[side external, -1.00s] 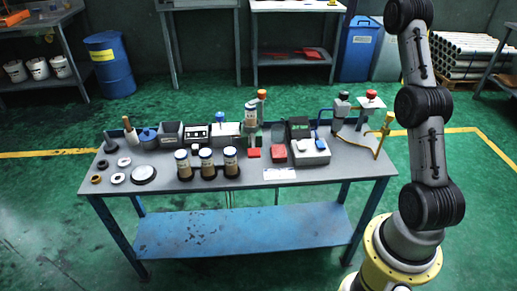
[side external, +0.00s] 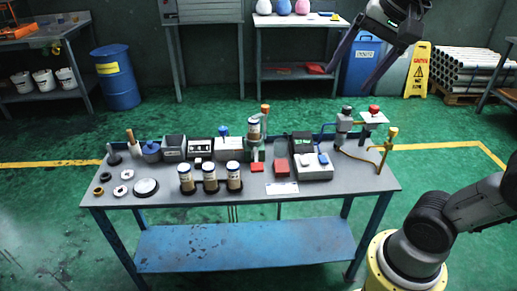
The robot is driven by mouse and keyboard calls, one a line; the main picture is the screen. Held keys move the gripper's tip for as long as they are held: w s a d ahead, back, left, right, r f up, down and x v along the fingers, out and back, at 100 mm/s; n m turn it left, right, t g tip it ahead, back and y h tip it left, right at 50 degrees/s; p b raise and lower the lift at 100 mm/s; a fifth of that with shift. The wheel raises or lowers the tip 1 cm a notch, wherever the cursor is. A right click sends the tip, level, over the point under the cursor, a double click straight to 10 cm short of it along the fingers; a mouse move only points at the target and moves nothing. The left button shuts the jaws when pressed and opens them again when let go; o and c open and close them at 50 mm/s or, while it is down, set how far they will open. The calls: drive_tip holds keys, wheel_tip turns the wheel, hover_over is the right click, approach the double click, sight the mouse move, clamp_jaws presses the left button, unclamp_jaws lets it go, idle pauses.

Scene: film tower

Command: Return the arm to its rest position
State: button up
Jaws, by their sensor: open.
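My gripper (side external: 348,80) hangs at the top right of the side external view, above and behind the workbench. Its two long dark fingers are spread apart and point down to the left, with nothing between them. It is clear of everything on the bench. My lower arm shows at the right edge, leaning right from its yellow base; the links between it and the gripper are out of frame.
The grey workbench (side external: 350,187) carries several jars (side external: 209,178), a grey device (side external: 311,172), valves with pipes (side external: 345,122) and small rings. Behind stand a blue barrel (side external: 117,78), a blue bin (side external: 361,65) and a yellow caution sign (side external: 417,70). Green floor between is clear.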

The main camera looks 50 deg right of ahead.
drive_tip(key=s+a+f+n, duration=0.1)
drive_tip(key=s+f+n, duration=0.2)
drive_tip(key=f+n, duration=0.3)
drive_tip(key=s+a+f+n, duration=0.1)
drive_tip(key=s+f+n, duration=0.2)
drive_tip(key=f+n, duration=0.4)
drive_tip(key=shift+s+a+f+y, duration=0.15)
drive_tip(key=shift+f+y, duration=0.15)
drive_tip(key=shift+f, duration=0.6)
